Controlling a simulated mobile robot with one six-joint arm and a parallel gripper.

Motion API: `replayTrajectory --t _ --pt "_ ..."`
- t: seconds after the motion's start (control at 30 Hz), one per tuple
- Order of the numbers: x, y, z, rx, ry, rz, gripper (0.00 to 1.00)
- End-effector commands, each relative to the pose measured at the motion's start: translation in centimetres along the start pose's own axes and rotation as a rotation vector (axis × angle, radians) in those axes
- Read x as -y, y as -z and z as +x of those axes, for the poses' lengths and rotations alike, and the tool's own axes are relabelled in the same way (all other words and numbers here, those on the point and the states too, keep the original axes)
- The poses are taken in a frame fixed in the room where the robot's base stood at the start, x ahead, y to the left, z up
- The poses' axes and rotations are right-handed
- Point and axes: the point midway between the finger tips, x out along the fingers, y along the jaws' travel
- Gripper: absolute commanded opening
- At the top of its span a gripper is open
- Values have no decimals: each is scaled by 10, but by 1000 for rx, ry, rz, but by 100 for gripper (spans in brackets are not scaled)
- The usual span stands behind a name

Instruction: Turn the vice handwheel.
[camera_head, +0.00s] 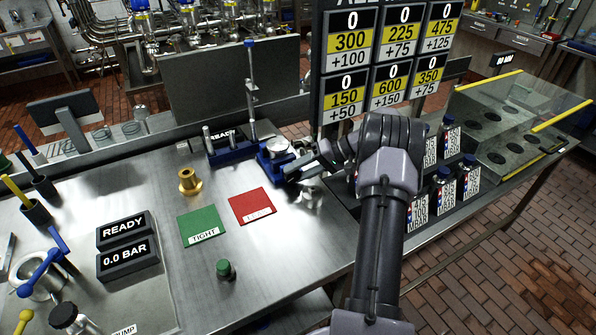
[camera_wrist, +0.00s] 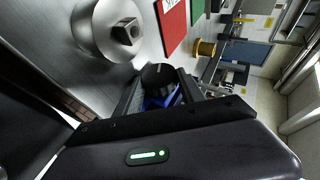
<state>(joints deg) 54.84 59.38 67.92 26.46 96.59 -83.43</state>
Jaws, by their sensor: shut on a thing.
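The blue vice (camera_head: 268,152) stands at the back right of the steel bench, with a round silvery part on top. My gripper (camera_head: 303,168) reaches it from the right, its fingers at the vice's near right side. In the wrist view a dark round handwheel (camera_wrist: 158,75) sits between the two fingers of my gripper (camera_wrist: 160,88), which is shut on it. Some blue of the vice (camera_wrist: 163,99) shows behind the wheel. In the head view my gripper and wrist hide the handwheel.
A shiny steel part (camera_head: 312,194) with a square end (camera_wrist: 127,31) lies close to my gripper. The red plate (camera_head: 252,206), green plate (camera_head: 202,226) and brass fitting (camera_head: 189,182) are to the left.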

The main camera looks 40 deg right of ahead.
Motion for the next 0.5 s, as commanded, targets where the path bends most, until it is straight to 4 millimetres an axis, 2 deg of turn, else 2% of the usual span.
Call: replayTrajectory --t 0.5 --pt "-2 -2 1 4 31 15 6"
